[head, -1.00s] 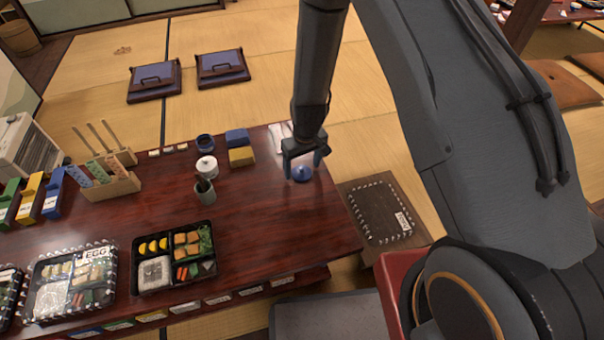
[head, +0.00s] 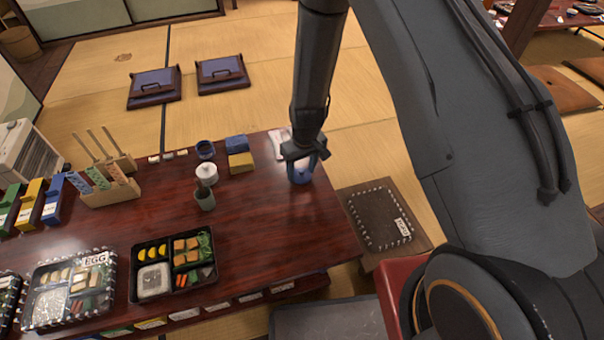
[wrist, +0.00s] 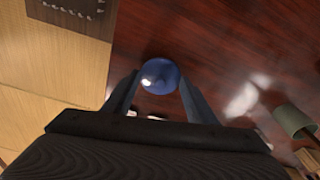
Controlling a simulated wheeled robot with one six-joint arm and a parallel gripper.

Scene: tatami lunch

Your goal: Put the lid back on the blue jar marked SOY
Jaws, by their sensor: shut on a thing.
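A round, glossy blue lid (wrist: 160,76) is between the two fingers of my gripper (wrist: 160,98) in the wrist view. In the head view my gripper (head: 304,168) is shut on the blue lid (head: 300,178), low over the right end of the dark red table. I cannot tell whether the lid still touches the tabletop. A dark blue jar (head: 205,150) stands open farther left, toward the table's far edge. Its SOY marking cannot be read here.
A white lidded jar (head: 206,172) stands close in front of the blue jar, with a grey-green cup (head: 204,198) nearer. Blue (head: 237,143) and yellow (head: 241,161) blocks stand to its right. A bento box (head: 174,267) lies in front. The table (head: 265,215) is clear around the middle right.

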